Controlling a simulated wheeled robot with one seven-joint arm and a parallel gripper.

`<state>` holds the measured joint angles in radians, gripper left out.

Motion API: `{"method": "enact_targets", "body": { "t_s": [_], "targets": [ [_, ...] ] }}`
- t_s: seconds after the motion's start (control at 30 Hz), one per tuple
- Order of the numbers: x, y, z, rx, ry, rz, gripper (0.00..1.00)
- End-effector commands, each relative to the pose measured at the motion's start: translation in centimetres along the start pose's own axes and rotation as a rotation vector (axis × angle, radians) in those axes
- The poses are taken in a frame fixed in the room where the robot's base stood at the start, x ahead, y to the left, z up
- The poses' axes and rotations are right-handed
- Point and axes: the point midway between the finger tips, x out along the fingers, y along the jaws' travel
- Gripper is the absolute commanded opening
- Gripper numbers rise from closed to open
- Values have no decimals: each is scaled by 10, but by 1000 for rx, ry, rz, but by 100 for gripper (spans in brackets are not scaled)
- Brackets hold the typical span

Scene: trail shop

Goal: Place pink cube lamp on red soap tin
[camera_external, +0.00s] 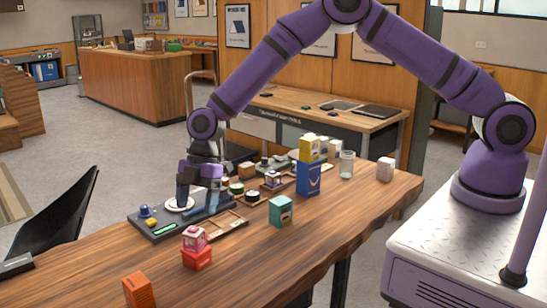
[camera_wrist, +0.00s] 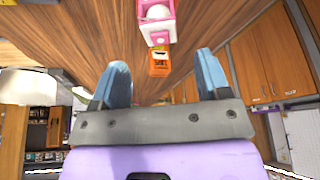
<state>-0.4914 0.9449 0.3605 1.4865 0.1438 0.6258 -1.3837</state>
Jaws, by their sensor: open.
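The pink cube lamp (camera_external: 194,238) is a small pink block with a pale inside. It appears to rest upright on the red soap tin (camera_external: 197,258), near the front of the wooden counter. My gripper (camera_external: 199,200) is open and empty, behind the lamp and apart from it, low over a dark device. In the wrist view the lamp (camera_wrist: 157,12) shows at the top, beyond the open fingers of my gripper (camera_wrist: 161,68). The tin cannot be told clearly in that view.
An orange box (camera_external: 138,291) stands nearer on the counter (camera_external: 310,232). The dark device (camera_external: 165,226) lies beside my gripper. A teal tin (camera_external: 281,211), a blue box (camera_external: 308,179) with a yellow box on it, and a glass jar (camera_external: 346,164) stand to the right.

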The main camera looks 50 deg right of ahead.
Motion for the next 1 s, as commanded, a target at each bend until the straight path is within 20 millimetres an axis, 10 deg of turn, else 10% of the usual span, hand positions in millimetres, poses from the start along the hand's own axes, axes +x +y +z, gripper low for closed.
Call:
{"method": "enact_targets", "body": {
  "t_s": [0.3,0.77,1.0],
  "targets": [
    [-47,0,0,-1,0,0,70],
    [-62,-1,2,9,-5,5,70],
    [-145,-14,26,145,-63,73,70]
  ]
}}
